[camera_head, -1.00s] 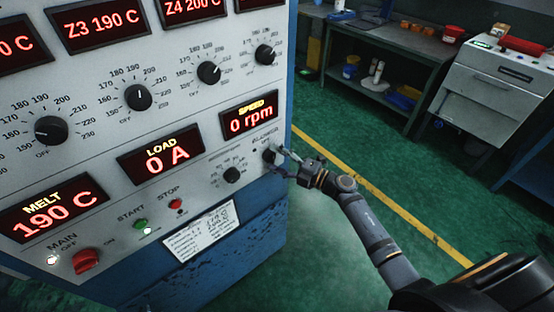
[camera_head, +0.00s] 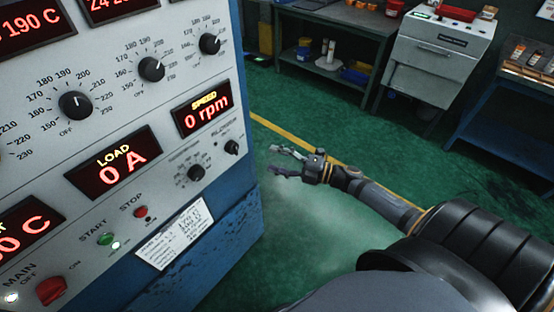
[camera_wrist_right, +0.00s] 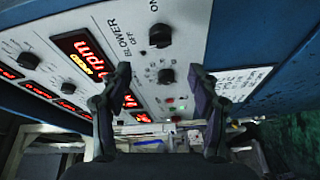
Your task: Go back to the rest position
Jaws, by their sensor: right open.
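My right gripper (camera_head: 284,163) is open and empty over the green floor, to the right of the control cabinet (camera_head: 232,200) and apart from it. In the right wrist view its two open fingers (camera_wrist_right: 162,90) point at the panel, with nothing between their tips. The blower switch (camera_head: 232,147) is a black knob at the panel's lower right; it also shows in the wrist view (camera_wrist_right: 160,35). The speed display reads 0 rpm and the load display 0 A. My left gripper is not in view.
A dark green workbench (camera_head: 345,22) with bins stands at the back. A grey machine (camera_head: 440,55) stands right of it, and a blue table (camera_head: 510,125) at the far right. The green floor between the cabinet and these is clear, with a yellow line (camera_head: 300,140) across it.

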